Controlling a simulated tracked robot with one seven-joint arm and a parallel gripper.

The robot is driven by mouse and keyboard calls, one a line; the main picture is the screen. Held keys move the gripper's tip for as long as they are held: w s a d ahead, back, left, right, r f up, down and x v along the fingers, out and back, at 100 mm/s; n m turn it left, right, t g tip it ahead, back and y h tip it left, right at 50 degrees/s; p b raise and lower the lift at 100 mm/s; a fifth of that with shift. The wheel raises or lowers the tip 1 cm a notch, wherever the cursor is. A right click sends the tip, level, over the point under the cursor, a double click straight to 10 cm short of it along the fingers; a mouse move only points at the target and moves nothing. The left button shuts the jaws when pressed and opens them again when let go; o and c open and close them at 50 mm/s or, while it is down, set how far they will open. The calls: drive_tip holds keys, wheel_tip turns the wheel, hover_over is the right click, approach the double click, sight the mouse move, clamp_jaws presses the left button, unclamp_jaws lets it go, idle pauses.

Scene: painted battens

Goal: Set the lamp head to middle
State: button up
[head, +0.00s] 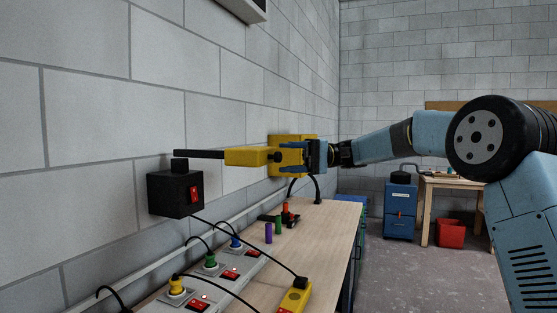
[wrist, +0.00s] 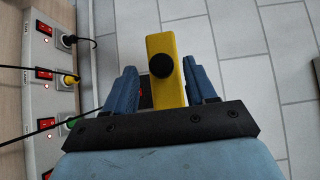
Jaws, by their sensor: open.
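A long yellow block (head: 248,157), which looks like the lamp head, sticks out level along the wall above the bench. A thin black bar (head: 200,154) runs from its left end, just above a black box (head: 172,194) with a red switch. My gripper (head: 283,157) is open at the block's right end, pointing left. In the wrist view the yellow block (wrist: 160,38) with a round black knob lies between the two spread blue fingers of my gripper (wrist: 160,75), with gaps on both sides. Whether the fingers touch it cannot be told.
The wooden bench (head: 330,230) below carries a socket strip (head: 215,276) with coloured plugs, red switches and black cables. A purple cylinder (head: 268,233), a green one and a yellow connector (head: 295,297) stand or lie there. A yellow wall box (head: 300,140) is close behind my gripper.

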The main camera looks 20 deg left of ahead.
drive_tip(key=v, duration=1)
drive_tip(key=shift+w+d, duration=0.2)
drive_tip(key=shift+f, duration=0.1)
drive_tip(key=s+d+f+m+t+h, duration=0.2)
drive_tip(key=s+d+f+t+h, duration=0.2)
drive_tip(key=s+d, duration=0.7)
drive_tip(key=s+d+f+m+t+h, duration=0.3)
drive_tip(key=s+d+f+t+h, duration=0.2)
drive_tip(key=s+d, duration=0.7)
drive_tip(key=s+d+f+m+t+h, duration=0.3)
drive_tip(key=s+d+f+t, duration=0.5)
drive_tip(key=s+d, duration=0.4)
drive_tip(key=shift+s+d+f+h, duration=0.25)
drive_tip(key=shift+d+f+h, duration=0.2)
drive_tip(key=shift+f+h, duration=0.3)
drive_tip(key=shift+r, duration=0.1)
drive_tip(key=shift+c, duration=0.3)
